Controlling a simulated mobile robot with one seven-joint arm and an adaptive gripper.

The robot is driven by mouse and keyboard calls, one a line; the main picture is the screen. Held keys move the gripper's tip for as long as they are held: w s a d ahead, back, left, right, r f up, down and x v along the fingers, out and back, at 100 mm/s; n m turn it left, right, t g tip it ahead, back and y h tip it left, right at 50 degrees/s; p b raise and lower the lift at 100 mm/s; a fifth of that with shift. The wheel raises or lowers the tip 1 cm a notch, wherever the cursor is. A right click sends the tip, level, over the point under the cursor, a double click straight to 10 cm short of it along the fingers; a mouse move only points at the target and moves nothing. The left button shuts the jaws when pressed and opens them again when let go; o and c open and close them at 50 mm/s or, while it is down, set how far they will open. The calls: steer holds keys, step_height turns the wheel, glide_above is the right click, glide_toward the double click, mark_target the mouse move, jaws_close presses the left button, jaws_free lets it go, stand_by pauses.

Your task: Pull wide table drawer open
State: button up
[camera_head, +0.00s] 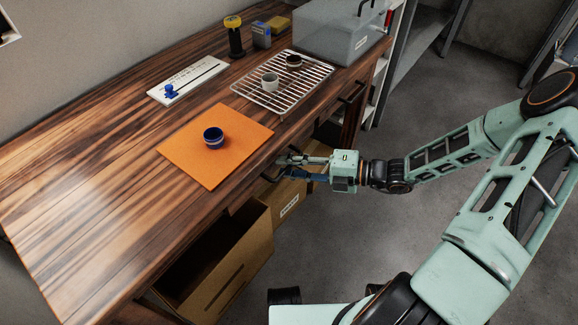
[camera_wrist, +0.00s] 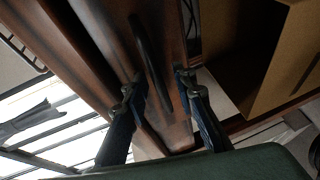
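In the wrist view a reddish-brown wooden drawer front (camera_wrist: 179,118) lies under the table's edge and carries a dark, slightly curved bar handle (camera_wrist: 148,50). My gripper (camera_wrist: 159,78) is open, with one dark finger on each side of the handle's line. I see no clear contact between fingers and handle. In the head view my gripper (camera_head: 284,164) is at the front edge of the wooden table (camera_head: 90,190). The drawer front there is mostly hidden by the tabletop and my gripper, so how far the drawer stands out cannot be told.
An open brown box (camera_head: 238,268) stands below the table at left, with a labelled box (camera_head: 291,205) beside it. On top are an orange mat (camera_head: 185,157) with a blue cup (camera_head: 213,138), and a wire rack (camera_head: 313,78).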

jaws_close()
steer(key=s+d+p, duration=0.7)
steer(key=s+d, duration=0.9)
steer(key=d, duration=0.4)
steer(key=shift+d, duration=0.25)
steer(key=shift+o, duration=0.4)
jaws_free()
steer(key=shift+d, duration=0.15)
